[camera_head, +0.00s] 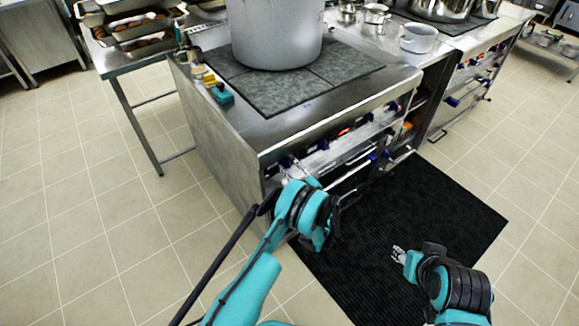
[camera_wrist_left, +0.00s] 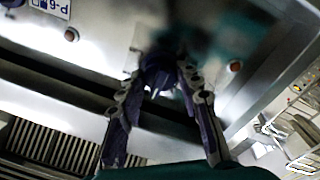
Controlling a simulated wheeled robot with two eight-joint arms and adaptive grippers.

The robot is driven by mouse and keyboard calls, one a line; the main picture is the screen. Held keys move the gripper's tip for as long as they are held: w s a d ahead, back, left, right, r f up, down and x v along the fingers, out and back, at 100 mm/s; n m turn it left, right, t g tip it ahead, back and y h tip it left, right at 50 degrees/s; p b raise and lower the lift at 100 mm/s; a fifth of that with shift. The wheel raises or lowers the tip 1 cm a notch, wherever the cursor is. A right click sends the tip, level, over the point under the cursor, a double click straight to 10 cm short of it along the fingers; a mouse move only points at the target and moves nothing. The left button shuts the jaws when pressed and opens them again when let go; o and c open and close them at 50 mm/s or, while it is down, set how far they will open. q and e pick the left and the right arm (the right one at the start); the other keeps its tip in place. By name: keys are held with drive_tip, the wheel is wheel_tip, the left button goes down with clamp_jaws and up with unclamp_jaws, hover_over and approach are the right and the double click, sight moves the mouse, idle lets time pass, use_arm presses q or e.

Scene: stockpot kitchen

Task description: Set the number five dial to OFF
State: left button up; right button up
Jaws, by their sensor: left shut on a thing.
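The stove's front panel (camera_head: 335,153) carries a row of dark blue dials. My left gripper (camera_head: 290,170) is at the near left end of this panel. In the left wrist view, its two fingers (camera_wrist_left: 160,88) are closed around a dark blue dial (camera_wrist_left: 158,72). The fingers partly cover this dial, and its pointer and number cannot be read. A label (camera_wrist_left: 48,6) near the top left of that view looks like "P-6", but its reading is uncertain. My right gripper (camera_head: 398,255) is low over the black mat, away from the stove, with its jaw state unclear.
A large grey stockpot (camera_head: 276,32) stands on the stove top. A horizontal rail (camera_head: 350,165) runs along the front below the dials. A second stove (camera_head: 470,48) stands at the right. The black mat (camera_head: 420,205) and tiled floor in front are clear.

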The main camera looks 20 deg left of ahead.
use_arm(q)
drive_tip(key=o, duration=1.2)
drive_tip(key=shift+c, duration=0.2)
drive_tip(key=v, duration=0.7)
drive_tip(key=shift+s+d, duration=0.2)
drive_tip(key=shift+f, duration=0.1)
